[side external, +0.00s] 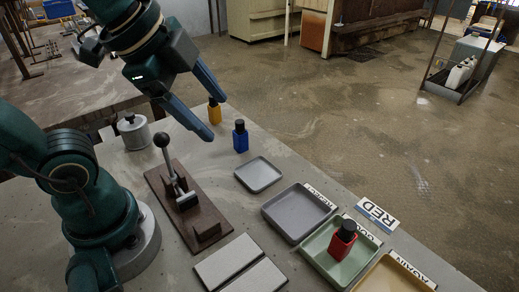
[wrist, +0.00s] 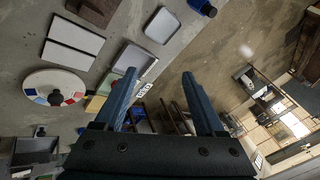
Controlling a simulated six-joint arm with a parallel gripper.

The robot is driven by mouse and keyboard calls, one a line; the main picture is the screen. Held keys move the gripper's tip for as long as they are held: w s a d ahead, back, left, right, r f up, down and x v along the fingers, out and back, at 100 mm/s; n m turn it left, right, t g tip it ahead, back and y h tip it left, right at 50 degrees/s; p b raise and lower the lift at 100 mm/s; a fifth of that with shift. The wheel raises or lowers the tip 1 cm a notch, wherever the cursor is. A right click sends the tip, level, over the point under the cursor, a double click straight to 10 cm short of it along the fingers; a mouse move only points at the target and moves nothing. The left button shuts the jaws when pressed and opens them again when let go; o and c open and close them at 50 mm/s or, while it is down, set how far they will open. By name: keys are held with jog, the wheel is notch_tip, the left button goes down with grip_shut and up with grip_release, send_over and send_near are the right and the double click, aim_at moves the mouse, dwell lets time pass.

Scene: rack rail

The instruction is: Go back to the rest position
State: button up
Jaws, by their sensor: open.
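My gripper (side external: 212,118) is raised over the table at the upper middle of the side view, its two blue fingers apart with nothing between them. Its fingers also show in the wrist view (wrist: 159,74), spread and empty. A red bottle (side external: 343,241) with a black cap stands upright in the green tray (side external: 315,256). A blue bottle (side external: 240,138) and a yellow bottle (side external: 214,113) stand on the table near the far edge, behind the fingers in the picture. The blue bottle also shows at the top of the wrist view (wrist: 202,8).
A lever device (side external: 190,206) on a brown base stands mid-table, a metal canister (side external: 133,131) behind it. A small empty tray (side external: 258,174), a grey tray (side external: 298,213) and a tan tray (side external: 393,278) line the right, by a RED sign (side external: 377,213). Two pale plates (side external: 240,268) lie in front.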

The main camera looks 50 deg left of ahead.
jog(key=shift+s+a+f+n, duration=0.1)
jog(key=shift+s+f+n, duration=0.55)
jog(key=shift+n, duration=1.2)
jog(key=shift+s+a+f+n, duration=0.1)
jog(key=shift+s+f+n, duration=0.3)
jog(key=shift+f+n, duration=0.95)
jog(key=shift+s+f+n, duration=0.3)
jog(key=shift+s+n, duration=0.25)
jog(key=shift+n, duration=1.75)
